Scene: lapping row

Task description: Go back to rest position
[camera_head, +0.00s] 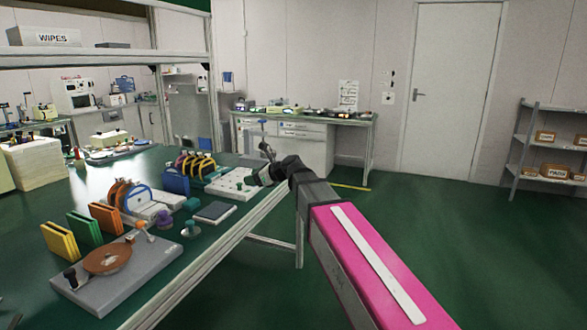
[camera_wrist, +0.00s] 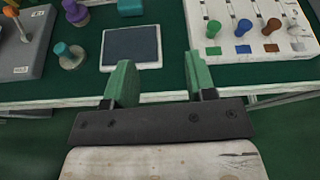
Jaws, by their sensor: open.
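My gripper (camera_wrist: 162,84) shows in the wrist view with its two green fingers apart and nothing between them. It hangs by the front edge of the green workbench (camera_wrist: 65,95). Beyond its fingertips lies a dark flat plate with a pale rim (camera_wrist: 132,46) on the bench. In the head view my arm reaches forward from the lower right to the bench edge, and the fingertips are too small to make out there.
A white board with coloured knobs (camera_wrist: 252,28) lies right of the plate. A teal-knobbed weight (camera_wrist: 68,54) and a grey base (camera_wrist: 25,42) are left. In the head view, a grey lapping machine with a brown disc (camera_head: 107,259) stands nearest. Green floor right of the bench (camera_head: 460,235) is clear.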

